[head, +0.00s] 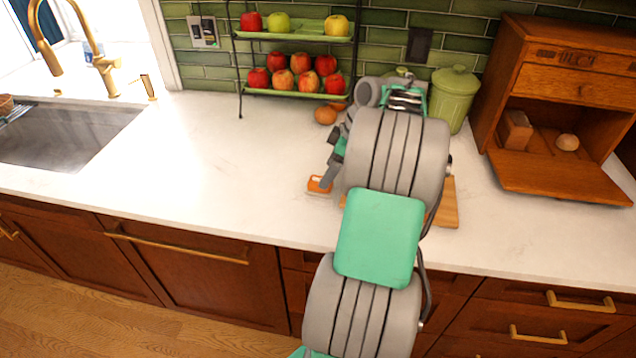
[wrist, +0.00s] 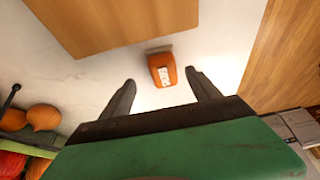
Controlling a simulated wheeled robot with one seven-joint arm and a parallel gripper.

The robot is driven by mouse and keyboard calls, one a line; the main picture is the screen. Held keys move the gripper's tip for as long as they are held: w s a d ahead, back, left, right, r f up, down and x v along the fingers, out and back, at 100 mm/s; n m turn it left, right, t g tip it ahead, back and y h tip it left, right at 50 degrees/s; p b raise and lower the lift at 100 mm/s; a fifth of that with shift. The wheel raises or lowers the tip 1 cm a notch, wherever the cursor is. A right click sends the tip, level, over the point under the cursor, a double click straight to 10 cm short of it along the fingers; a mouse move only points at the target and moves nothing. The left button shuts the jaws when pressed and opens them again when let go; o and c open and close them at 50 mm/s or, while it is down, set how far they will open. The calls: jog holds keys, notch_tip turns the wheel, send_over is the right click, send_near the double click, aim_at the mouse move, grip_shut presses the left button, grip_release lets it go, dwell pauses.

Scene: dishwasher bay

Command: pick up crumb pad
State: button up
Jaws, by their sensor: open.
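The crumb pad appears to be a small orange block with a white label (head: 319,185), lying on the white counter near its front edge. In the wrist view the crumb pad (wrist: 162,69) lies just beyond my fingertips, in line with the gap between them. My gripper (wrist: 160,77) is open, one finger toward each side of the pad, with nothing held. In the head view my arm hides most of the gripper, and one finger shows close beside the pad. I cannot tell the height of the fingertips above the counter.
A wooden board (head: 449,204) lies right of the pad, partly behind my arm. A two-tier fruit rack (head: 297,38), loose orange-brown produce (head: 325,116) and a green canister (head: 453,98) stand behind. A wooden cabinet (head: 545,84) is at right. Counter toward the sink (head: 68,135) is clear.

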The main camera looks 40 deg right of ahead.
jog(key=x, duration=0.2)
jog(key=a+x, duration=0.1)
jog(key=x, duration=0.1)
jog(key=shift+w+f, duration=0.1)
jog(key=shift+w, duration=0.05)
jog(key=shift+w+f, duration=0.1)
jog(key=shift+f, duration=0.2)
jog(key=c, duration=1.4)
jog(key=shift+r, duration=0.1)
jog(key=shift+r, duration=0.2)
notch_tip(320, 180, up, 2)
jog(key=shift+d+r, duration=0.1)
jog(key=shift+r, duration=0.05)
jog(key=s+a+r, duration=0.2)
jog(key=s+r, duration=0.1)
jog(key=s, duration=0.1)
jog(key=s+a+r, duration=0.2)
jog(key=s+r, duration=0.1)
jog(key=s, duration=0.1)
jog(key=s+a+r+b, duration=0.1)
jog(key=s+a+r, duration=0.2)
jog(key=s+r, duration=0.1)
jog(key=shift+s+r, duration=0.1)
jog(key=shift+s, duration=0.1)
